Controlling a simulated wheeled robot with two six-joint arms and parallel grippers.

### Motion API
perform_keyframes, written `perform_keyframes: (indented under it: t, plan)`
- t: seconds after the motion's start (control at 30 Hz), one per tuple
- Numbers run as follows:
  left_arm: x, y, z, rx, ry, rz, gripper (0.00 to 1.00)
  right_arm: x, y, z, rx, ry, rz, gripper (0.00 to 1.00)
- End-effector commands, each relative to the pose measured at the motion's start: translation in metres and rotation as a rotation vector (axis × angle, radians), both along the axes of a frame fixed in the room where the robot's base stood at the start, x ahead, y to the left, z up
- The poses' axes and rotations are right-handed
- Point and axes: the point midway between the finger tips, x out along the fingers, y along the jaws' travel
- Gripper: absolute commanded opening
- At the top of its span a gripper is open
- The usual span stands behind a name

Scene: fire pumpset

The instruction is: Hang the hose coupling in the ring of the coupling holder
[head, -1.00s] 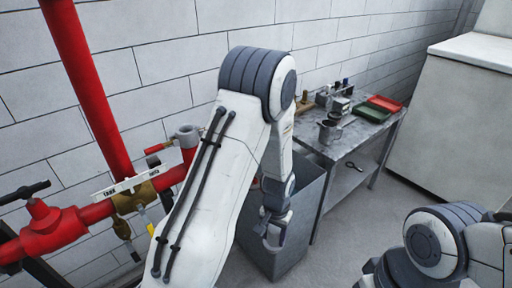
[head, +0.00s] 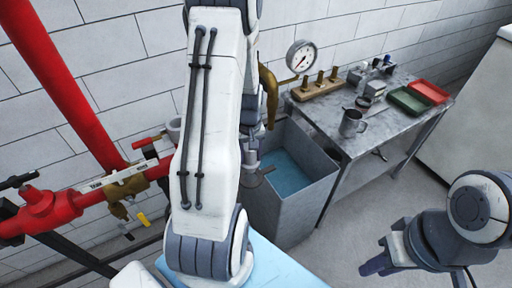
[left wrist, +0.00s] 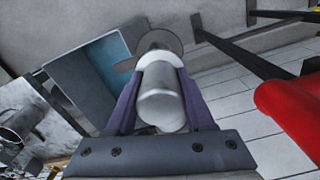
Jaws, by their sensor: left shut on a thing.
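My left gripper (left wrist: 160,110) is shut on a pale metal cylinder, which I take to be the hose coupling (left wrist: 162,92). A dark grey disc shows at or beyond the coupling's far end. In the head view my left gripper (head: 250,165) hangs beside the grey bin's left edge, partly hidden by my own arm. A grey ring (head: 174,126) near the red pipework, left of my arm, may be the coupling holder's; my arm hides the area beside it. My right gripper (head: 378,256) is at the lower right over the floor, and its finger gap is unclear.
A grey bin (head: 318,190) with blue inside stands right of my left gripper. Red pipework (head: 60,85) stands at the left. Floor at the lower right is clear.

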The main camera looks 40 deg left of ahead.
Motion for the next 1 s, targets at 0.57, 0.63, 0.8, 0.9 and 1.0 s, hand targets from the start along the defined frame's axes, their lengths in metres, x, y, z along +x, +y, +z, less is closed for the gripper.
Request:
perform_keyframes:
  t: [0.57,0.63,0.8,0.9,1.0]
  plan:
    - [0.001,-0.003,-0.009,0.001,-0.002,-0.006,0.0,0.0,0.0,-0.006,-0.001,0.001,-0.001,0.28]
    - [0.001,-0.003,-0.013,0.001,-0.002,-0.006,0.0,0.0,0.0,-0.01,-0.001,0.001,-0.001,0.28]
    - [0.001,-0.003,-0.025,0.001,-0.002,-0.007,0.0,0.0,0.0,-0.018,-0.001,0.001,-0.003,0.28]
    - [0.001,-0.003,-0.032,0.001,-0.002,-0.007,0.0,0.0,0.0,-0.024,-0.001,0.001,-0.004,0.28]
    - [0.001,-0.003,-0.039,0.001,-0.002,-0.007,0.0,0.0,0.0,-0.028,-0.001,0.001,-0.005,0.28]
